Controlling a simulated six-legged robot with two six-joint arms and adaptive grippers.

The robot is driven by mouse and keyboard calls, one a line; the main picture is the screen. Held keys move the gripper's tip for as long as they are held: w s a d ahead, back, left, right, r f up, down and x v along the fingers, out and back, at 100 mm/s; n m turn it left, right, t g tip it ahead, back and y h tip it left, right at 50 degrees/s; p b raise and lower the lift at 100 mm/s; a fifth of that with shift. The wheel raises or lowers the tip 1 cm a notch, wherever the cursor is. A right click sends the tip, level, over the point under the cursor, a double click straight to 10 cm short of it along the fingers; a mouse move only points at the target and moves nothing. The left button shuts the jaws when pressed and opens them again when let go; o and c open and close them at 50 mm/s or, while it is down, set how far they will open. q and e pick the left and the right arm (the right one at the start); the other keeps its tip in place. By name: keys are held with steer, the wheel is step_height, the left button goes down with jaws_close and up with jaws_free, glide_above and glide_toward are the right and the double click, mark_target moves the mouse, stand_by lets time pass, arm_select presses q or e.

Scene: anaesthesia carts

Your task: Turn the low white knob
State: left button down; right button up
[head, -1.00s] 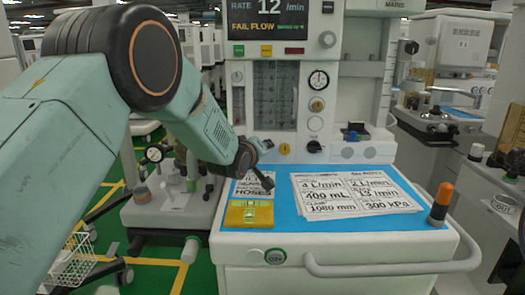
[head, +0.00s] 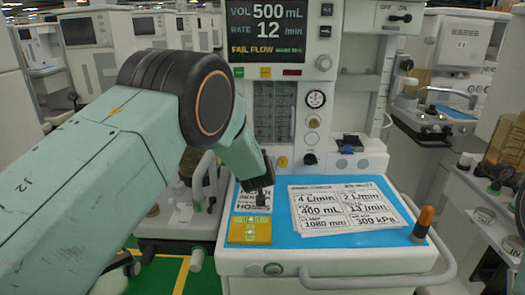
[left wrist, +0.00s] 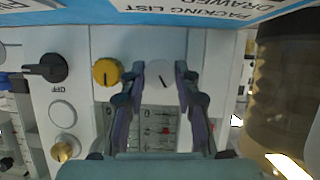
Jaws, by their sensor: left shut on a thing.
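The low white knob (left wrist: 158,73) is on the cart's front panel, between the fingertips of my left gripper (left wrist: 160,68) in the left wrist view, which sees the panel upside down. The fingers lie one on each side of it, shut on it. Its pointer mark is dark and slightly slanted. In the head view my left gripper (head: 258,184) is in front of the low panel, and the arm hides the white knob. The yellow knob (left wrist: 106,72) is beside it, also visible in the head view (head: 282,161). My right gripper is not in view.
A black knob (left wrist: 45,68) sits beyond the yellow one. A blue worktop (head: 350,238) below holds printed cards (head: 345,207), a yellow block (head: 249,231) and an orange-topped cylinder (head: 423,222). A curved rail (head: 385,281) runs along the front.

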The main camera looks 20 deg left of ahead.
arm_select(q)
steer(key=m+y+p, duration=0.1)
steer(key=m+p, duration=0.1)
steer(key=p, duration=0.1)
steer(key=shift+d+r+y, duration=0.1)
steer(key=shift+d+y, duration=0.05)
steer(key=shift+y, duration=0.15)
steer(key=shift+m+g+y+p, duration=0.3)
steer(key=shift+m+y+p, duration=0.45)
steer(key=shift+m, duration=0.25)
steer(key=c, duration=1)
jaws_free()
steer(key=shift+v, duration=3.7)
